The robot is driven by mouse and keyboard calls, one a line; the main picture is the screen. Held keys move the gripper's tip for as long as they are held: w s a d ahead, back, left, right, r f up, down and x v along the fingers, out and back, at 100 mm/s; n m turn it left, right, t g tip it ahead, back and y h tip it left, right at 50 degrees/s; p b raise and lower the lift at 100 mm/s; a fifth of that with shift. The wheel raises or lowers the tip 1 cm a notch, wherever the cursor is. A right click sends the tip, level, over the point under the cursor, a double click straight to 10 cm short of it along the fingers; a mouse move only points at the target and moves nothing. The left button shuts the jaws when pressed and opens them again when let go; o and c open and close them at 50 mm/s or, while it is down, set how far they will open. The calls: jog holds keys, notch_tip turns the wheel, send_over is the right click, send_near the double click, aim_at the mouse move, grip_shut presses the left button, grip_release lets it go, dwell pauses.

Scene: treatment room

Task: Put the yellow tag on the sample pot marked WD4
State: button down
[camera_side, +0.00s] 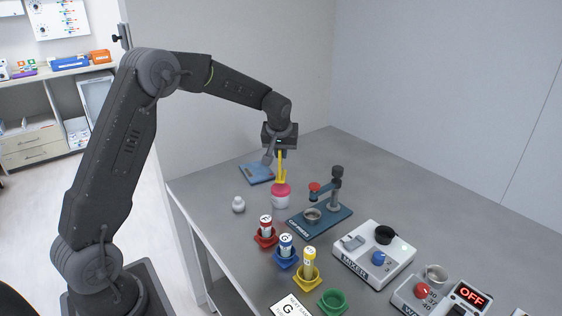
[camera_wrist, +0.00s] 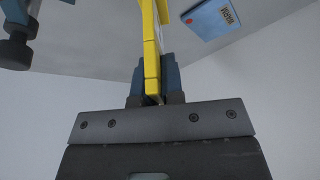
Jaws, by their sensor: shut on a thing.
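My gripper (camera_side: 280,150) points down over the table and is shut on a long yellow piece (camera_side: 281,166). In the side view this piece shows two narrow legs; I cannot tell whether it is the yellow tag itself or a tool. In the wrist view the yellow piece (camera_wrist: 151,50) stands between the blue-grey jaws (camera_wrist: 154,84). Its lower end is at the pink top of a small white pot (camera_side: 280,200); I cannot tell whether they touch. I can read no WD4 marking on the pot.
A blue pad (camera_side: 256,172) lies behind. A small white object (camera_side: 238,204) stands left of the pot, a blue press (camera_side: 320,217) right. In front are tubes in red (camera_side: 266,238), blue (camera_side: 286,262) and yellow (camera_side: 306,281) holders, an empty green holder (camera_side: 332,302) and a mixer (camera_side: 374,254).

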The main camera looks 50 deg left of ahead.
aim_at(281, 161)
jog(key=shift+f, duration=1.7)
jog(key=shift+f, duration=0.15)
jog(key=c, duration=1.2)
grip_release()
jog(key=shift+c, duration=0.2)
